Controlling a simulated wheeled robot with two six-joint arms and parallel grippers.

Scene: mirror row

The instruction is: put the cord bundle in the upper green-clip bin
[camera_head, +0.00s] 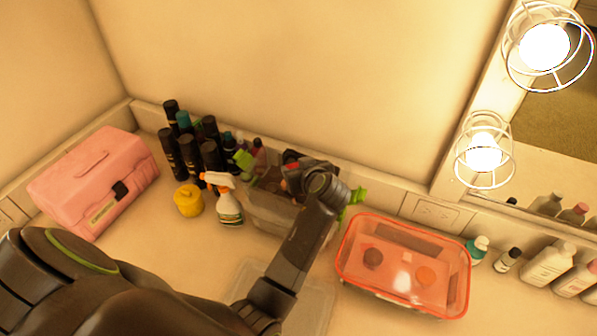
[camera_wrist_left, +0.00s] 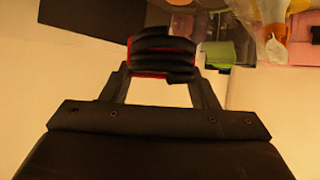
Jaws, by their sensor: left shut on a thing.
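The cord bundle (camera_wrist_left: 163,52) is a black coil with red showing at its edges. In the left wrist view it sits between the two fingers of my left gripper (camera_wrist_left: 163,82), which is shut on it. In the head view my left gripper (camera_head: 298,177) is over the clear green-clip bin (camera_head: 262,212), mostly hidden by its own wrist. The bin has a green clip (camera_head: 245,161) at its left end and another at its right end. I cannot tell how far above the bin the bundle is. My right gripper is not in view.
Dark bottles (camera_head: 188,145), a yellow jar (camera_head: 188,200) and a spray bottle (camera_head: 228,205) stand left of the bin. A pink case (camera_head: 85,185) is farther left. A red-rimmed clear container (camera_head: 440,290) is to the right, with several bottles (camera_head: 548,263) beyond.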

